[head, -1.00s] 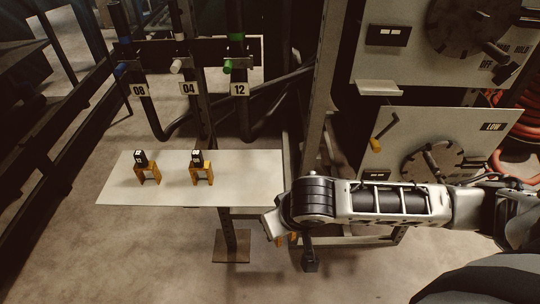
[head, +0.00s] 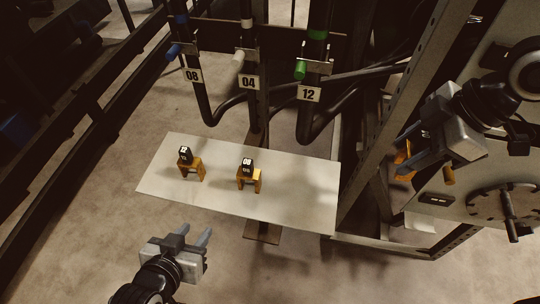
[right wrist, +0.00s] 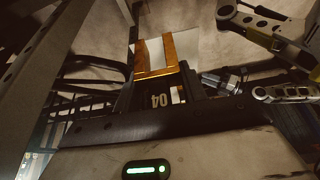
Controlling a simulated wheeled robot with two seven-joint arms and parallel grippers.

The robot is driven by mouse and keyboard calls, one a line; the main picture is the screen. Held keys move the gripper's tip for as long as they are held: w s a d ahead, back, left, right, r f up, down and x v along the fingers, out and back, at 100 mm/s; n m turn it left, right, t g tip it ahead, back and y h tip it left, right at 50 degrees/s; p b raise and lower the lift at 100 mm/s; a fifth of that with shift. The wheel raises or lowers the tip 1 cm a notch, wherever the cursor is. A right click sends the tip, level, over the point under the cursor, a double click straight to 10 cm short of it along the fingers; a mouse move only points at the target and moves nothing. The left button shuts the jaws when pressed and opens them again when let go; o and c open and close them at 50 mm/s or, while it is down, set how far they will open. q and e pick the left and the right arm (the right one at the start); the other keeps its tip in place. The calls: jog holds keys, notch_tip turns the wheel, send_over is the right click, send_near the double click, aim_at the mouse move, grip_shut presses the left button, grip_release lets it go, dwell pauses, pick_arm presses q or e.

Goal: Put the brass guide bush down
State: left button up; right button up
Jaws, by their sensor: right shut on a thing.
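I cannot make out a separate brass guide bush in these frames. My right gripper (head: 408,150) is at the right, in front of the machine panels. It is shut on an orange forked piece with a black block marked 04 (right wrist: 158,100). The orange fork also shows in the head view (head: 403,170). The held piece is off the table, clear of its right end. My left gripper (head: 196,238) is open and empty, just in front of the table's near edge.
The pale table (head: 295,190) bears two similar orange forks with black blocks, left (head: 190,172) and right (head: 248,182). Hoses marked 08, 04 and 12 (head: 309,93) hang behind. A steel upright (head: 400,90) stands between table and panels.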

jog(key=shift+o, duration=0.2)
jog(key=a+f, duration=0.3)
jog(key=a, duration=0.6)
jog(key=shift+w+f, duration=0.2)
jog(key=shift+w, duration=0.2)
jog(key=a+f, duration=0.1)
jog(key=f, duration=0.1)
jog(key=a+f, duration=0.1)
jog(key=a, duration=0.1)
jog(key=a+f, duration=0.1)
jog(key=f, duration=0.1)
jog(key=shift+w+a+f, duration=0.25)
jog(key=shift+w+f, duration=0.05)
jog(key=shift+f, duration=0.05)
jog(key=shift+a+f, duration=0.15)
jog(key=shift+f, duration=1.55)
jog(key=shift+f, duration=0.1)
jog(key=o, duration=1)
jog(key=p+v, duration=0.1)
jog(key=v, duration=1.1)
